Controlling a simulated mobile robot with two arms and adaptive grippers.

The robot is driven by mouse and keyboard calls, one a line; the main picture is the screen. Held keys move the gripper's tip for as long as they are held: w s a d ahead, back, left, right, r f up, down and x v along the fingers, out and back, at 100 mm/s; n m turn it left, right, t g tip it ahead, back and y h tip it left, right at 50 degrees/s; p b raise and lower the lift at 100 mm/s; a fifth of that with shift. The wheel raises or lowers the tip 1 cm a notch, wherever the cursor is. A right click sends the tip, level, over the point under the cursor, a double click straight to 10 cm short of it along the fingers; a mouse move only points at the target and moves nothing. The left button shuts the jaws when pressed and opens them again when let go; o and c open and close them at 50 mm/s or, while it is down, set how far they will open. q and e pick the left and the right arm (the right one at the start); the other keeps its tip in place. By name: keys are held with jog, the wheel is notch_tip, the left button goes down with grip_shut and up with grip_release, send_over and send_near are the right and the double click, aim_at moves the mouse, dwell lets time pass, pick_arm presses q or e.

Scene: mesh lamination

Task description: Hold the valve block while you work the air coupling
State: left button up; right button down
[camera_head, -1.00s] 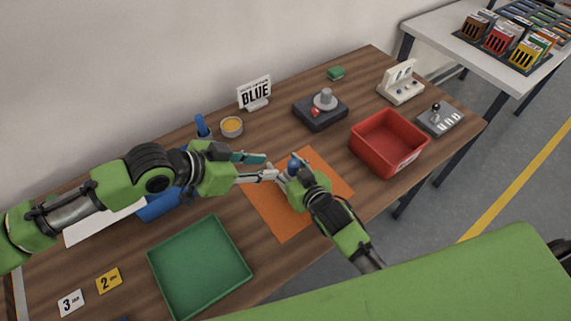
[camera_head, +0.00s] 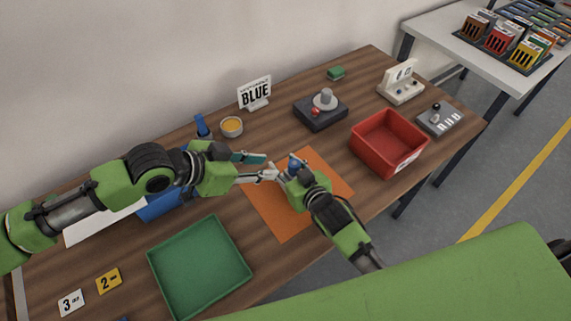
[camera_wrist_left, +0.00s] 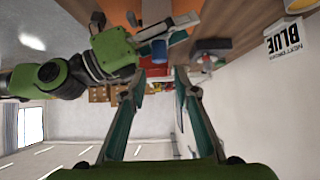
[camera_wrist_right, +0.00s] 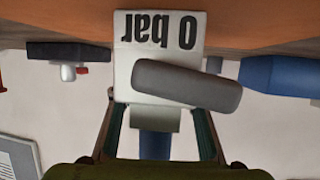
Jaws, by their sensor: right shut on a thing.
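The valve block (camera_wrist_right: 160,88) is pale, with an upside-down "0 bar" label in the right wrist view and a grey bar across its front. My right gripper (camera_wrist_right: 158,115), also in the head view (camera_head: 289,172), is shut on it above the orange mat (camera_head: 270,212).
A green tray (camera_head: 243,275) lies in front, a red bin (camera_head: 398,165) to the right. Behind are a black device (camera_head: 320,120) with a red button, a small orange-filled cup (camera_head: 231,127) and the BLUE sign (camera_head: 255,92). A blue bin (camera_head: 160,207) is partly hidden behind my left arm.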

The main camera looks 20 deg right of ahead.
pick_arm(q)
jog(key=shift+c, duration=0.3)
pick_arm(e)
jog(key=shift+d, duration=0.1)
pick_arm(q)
jog(key=m+g+y, duration=0.2)
jog(key=g+y, duration=0.2)
jog(key=y, duration=0.6)
send_near(294, 163)
notch_tip(294, 163, down, 10)
jog(key=shift+s+a+f, duration=0.1)
jog(key=shift+s, duration=0.05)
